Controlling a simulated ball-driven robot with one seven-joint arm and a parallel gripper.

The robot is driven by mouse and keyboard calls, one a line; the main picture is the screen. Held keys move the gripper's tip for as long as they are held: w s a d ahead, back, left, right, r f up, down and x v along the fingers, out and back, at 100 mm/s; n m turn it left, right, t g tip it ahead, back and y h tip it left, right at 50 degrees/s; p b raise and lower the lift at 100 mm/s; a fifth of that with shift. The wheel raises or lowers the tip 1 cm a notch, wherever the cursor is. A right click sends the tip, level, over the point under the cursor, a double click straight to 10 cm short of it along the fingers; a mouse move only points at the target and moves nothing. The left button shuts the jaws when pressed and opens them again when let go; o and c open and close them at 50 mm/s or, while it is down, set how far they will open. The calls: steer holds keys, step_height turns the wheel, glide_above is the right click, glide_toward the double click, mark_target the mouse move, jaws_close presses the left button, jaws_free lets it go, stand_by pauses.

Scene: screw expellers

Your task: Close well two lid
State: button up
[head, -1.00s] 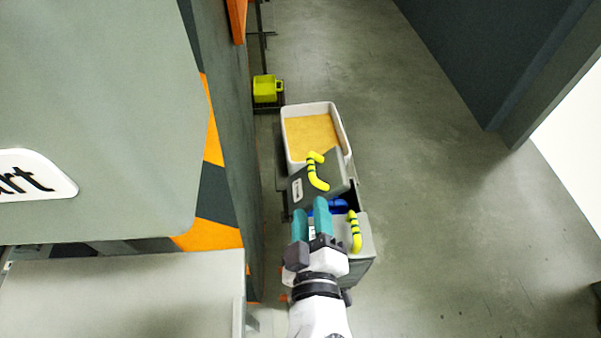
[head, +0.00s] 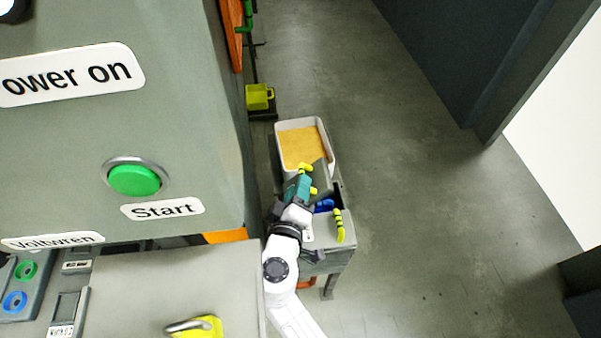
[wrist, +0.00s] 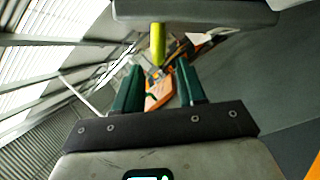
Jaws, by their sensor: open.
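A grey lid (head: 323,178) with a yellow-and-black handle (head: 305,169) stands raised and tilted in front of the tray in the head view. A second grey lid (head: 322,232) with a similar handle (head: 339,226) lies nearer and flat. A dark opening with something blue (head: 324,205) shows between them. I cannot tell which lid is well two's. My gripper (head: 301,178) is open beside the raised lid, hiding part of it and its handle. In the wrist view a yellow bar (wrist: 158,44) under a grey slab (wrist: 195,12) shows just beyond my open fingers (wrist: 158,80); contact cannot be told.
A white tray (head: 331,146) with yellow contents is behind the lids. A yellow-green container (head: 258,97) stands farther back. A large grey machine with a green start button (head: 134,180) fills the left. The floor (head: 420,230) on the right is clear.

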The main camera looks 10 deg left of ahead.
steer(key=shift+x, duration=2.75)
steer(key=shift+c, duration=0.3)
jaws_close()
